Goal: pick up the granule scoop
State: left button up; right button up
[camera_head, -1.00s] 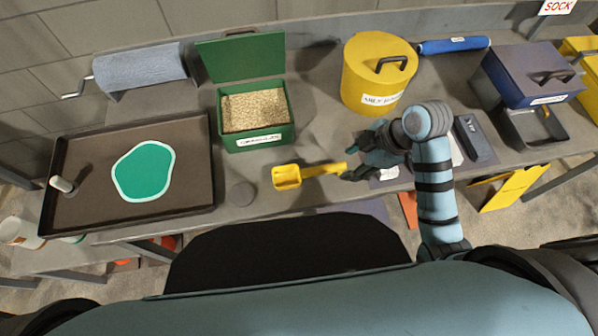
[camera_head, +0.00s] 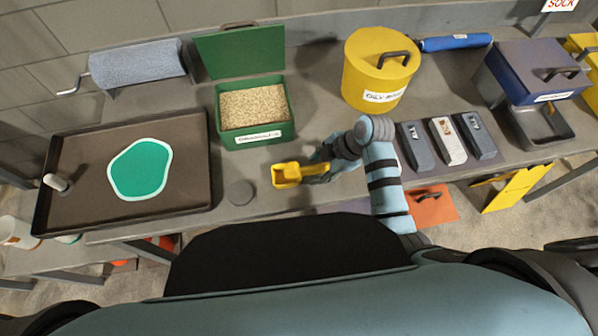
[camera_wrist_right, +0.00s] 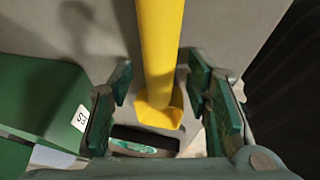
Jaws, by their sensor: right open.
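The yellow granule scoop (camera_head: 286,174) lies on the bench in front of the green granule box (camera_head: 255,122), its bowl to the left and its handle to the right. My right gripper (camera_head: 318,172) is at the handle and hides part of it. In the right wrist view the yellow handle (camera_wrist_right: 160,60) runs between the open green-padded fingers (camera_wrist_right: 158,95), with a gap on each side. Its flared end lies nearer the palm. My left gripper is not in view.
A dark tray (camera_head: 75,210) with a green patch stands at the left, and a grey disc (camera_head: 240,193) lies left of the scoop. A yellow bin (camera_head: 365,80) stands behind my right arm. Grey blocks (camera_head: 417,147) lie to the right.

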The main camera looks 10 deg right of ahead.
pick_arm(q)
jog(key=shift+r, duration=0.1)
pick_arm(e)
grip_shut()
dwell(0.3)
